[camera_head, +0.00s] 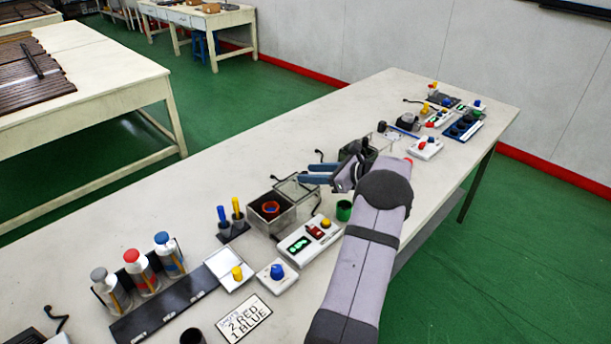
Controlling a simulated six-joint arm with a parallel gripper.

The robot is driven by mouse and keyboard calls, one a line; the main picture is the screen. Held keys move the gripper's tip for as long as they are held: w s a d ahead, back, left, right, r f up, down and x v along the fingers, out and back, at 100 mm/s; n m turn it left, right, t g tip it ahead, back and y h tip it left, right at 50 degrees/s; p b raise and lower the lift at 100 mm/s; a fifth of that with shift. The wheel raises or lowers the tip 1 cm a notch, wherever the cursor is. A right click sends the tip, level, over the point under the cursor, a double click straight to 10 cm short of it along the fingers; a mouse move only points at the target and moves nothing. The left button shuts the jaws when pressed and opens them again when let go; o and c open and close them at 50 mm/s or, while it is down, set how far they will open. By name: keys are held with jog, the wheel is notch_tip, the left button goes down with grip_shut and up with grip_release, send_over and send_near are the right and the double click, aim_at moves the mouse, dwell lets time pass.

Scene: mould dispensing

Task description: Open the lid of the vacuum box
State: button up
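A grey open-topped box (258,223), which I take for the vacuum box, stands mid-table with a red-rimmed cup (270,208) inside. A clear, dark-edged lid (296,188) stands tilted up at its back right side, and the box's opening is uncovered. My gripper (304,174) has blue fingers pointing left, just above and behind the lid's upper edge. A small gap shows between the fingers, and nothing is seen held in it. Whether a finger touches the lid cannot be told.
A control unit with a green display (300,245) and a green cup (344,211) stand right of the box. Bottles (141,272), a blue-knob unit (277,275) and a sign (244,318) are in front. Another clear box (379,141) is behind my wrist. The back-left tabletop is clear.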

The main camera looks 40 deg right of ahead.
jog(key=shift+b+v, duration=0.4)
jog(key=shift+v, duration=1.6)
